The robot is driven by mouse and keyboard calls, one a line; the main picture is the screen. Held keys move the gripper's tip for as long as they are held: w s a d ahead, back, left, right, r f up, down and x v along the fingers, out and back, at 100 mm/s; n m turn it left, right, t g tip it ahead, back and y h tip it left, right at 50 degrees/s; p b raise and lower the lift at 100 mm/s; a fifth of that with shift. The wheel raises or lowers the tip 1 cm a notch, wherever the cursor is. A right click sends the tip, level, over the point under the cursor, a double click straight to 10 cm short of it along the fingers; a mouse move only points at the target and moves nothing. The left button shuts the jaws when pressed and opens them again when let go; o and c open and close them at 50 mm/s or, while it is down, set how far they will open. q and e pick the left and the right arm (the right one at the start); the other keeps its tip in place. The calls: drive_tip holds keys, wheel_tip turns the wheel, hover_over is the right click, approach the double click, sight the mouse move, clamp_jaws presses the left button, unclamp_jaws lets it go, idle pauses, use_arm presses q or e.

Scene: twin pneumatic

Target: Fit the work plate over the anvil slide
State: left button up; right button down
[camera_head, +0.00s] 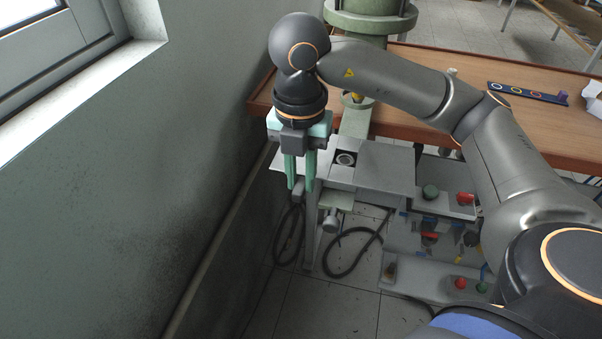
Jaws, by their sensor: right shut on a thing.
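The work plate (385,165) is a flat, light grey plate at the front edge of the wooden bench, in the middle of the head view. Near its middle is a dark opening with a round, light-ringed piece, which looks like the anvil (345,158). The slide beneath is mostly hidden, so I cannot tell whether the plate sits fully down on it. My right gripper (300,186) points down at the plate's left end, its green fingers shut on the plate's edge. The fingers hide part of that end. My left gripper is not in view.
A green machine column (370,22) stands behind on the wooden bench (440,85). A dark strip with coloured rings (527,94) lies at the right. Below the plate are black cables (350,255) and a box with red and green buttons (462,287). A wall is close on the left.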

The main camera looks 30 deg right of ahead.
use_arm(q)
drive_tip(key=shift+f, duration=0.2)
use_arm(e)
drive_tip(key=shift+f, duration=0.25)
drive_tip(key=c, duration=0.7)
unclamp_jaws()
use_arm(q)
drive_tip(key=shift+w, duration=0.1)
use_arm(e)
drive_tip(key=shift+r, duration=0.35)
use_arm(q)
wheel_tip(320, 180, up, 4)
drive_tip(key=p, duration=0.3)
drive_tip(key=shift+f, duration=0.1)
use_arm(e)
wheel_tip(320, 180, up, 12)
drive_tip(key=shift+a+f, duration=0.1)
